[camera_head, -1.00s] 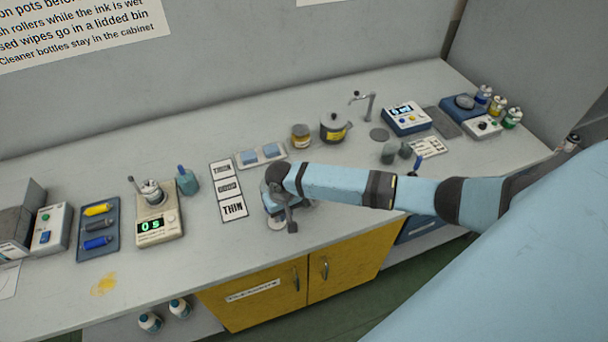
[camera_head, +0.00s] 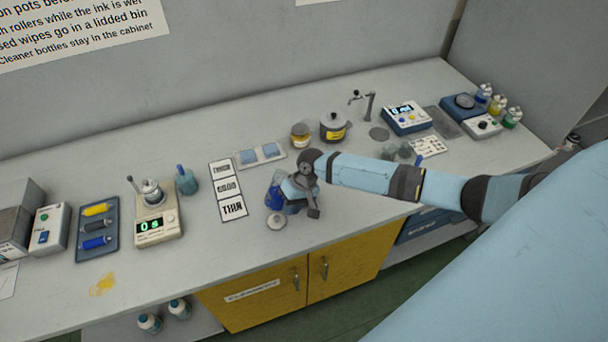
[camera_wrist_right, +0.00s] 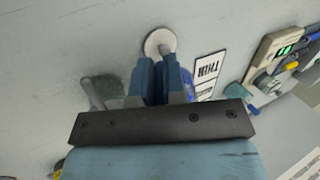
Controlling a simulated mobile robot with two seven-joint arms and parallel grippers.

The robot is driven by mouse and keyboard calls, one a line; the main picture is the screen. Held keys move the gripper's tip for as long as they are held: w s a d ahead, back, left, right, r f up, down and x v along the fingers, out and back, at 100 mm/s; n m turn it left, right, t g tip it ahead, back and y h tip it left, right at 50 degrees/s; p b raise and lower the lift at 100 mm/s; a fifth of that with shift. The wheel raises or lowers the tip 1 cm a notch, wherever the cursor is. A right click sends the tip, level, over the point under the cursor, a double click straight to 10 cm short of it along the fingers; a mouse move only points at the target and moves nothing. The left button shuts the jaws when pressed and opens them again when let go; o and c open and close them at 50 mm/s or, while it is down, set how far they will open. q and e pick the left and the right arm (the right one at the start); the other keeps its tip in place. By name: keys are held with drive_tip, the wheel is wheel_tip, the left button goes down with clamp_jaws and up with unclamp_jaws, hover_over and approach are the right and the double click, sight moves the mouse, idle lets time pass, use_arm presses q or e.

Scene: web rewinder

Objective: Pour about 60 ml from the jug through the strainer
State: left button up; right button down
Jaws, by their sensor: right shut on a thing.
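My right gripper (camera_head: 290,195) is shut at the middle of the counter. A dark blue vessel (camera_head: 274,197), which I take for the jug, is at its fingers, mostly hidden by the gripper. In the right wrist view the two blue fingers (camera_wrist_right: 160,85) are close together, and a strip of the blue jug (camera_wrist_right: 188,82) shows beside them. A small round pale disc (camera_head: 276,222) lies just in front of the jug; it also shows in the wrist view (camera_wrist_right: 160,41). I cannot tell whether it is the strainer. My left gripper is not in view.
Printed cards (camera_head: 228,188) lie left of the gripper. A scale (camera_head: 158,222) reading 0 s carries a small metal cup. A teal bottle (camera_head: 187,180), a lidded pot (camera_head: 333,126) and grey-green glassware (camera_head: 389,152) stand around.

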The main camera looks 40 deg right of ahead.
drive_tip(key=shift+d+r+y+b, duration=0.5)
drive_tip(key=shift+y+b, duration=0.1)
drive_tip(key=shift+b, duration=0.25)
drive_tip(key=y+b, duration=0.2)
drive_tip(key=b, duration=0.1)
drive_tip(key=d+y+b, duration=0.1)
drive_tip(key=y+b, duration=0.1)
drive_tip(key=b, duration=0.2)
drive_tip(key=r+y+b, duration=0.1)
drive_tip(key=y+b, duration=0.1)
drive_tip(key=b, duration=0.2)
drive_tip(key=shift+d, duration=0.15)
drive_tip(key=shift+f+y+b, duration=0.1)
drive_tip(key=shift+y+b, duration=0.2)
drive_tip(key=shift+b, duration=0.45)
drive_tip(key=shift+s+d+r+t+y+b, duration=0.15)
drive_tip(key=shift+r+t+y+b, duration=0.2)
drive_tip(key=shift+y+b, duration=0.4)
drive_tip(key=shift+a, duration=0.25)
drive_tip(key=shift+a+r+b, duration=0.15)
drive_tip(key=shift+a+b, duration=0.05)
drive_tip(key=shift+b, duration=0.25)
drive_tip(key=shift+d+r+n+y+b, duration=0.1)
drive_tip(key=shift+r+n+y+b, duration=0.2)
drive_tip(key=shift+y, duration=0.35)
idle(1.1)
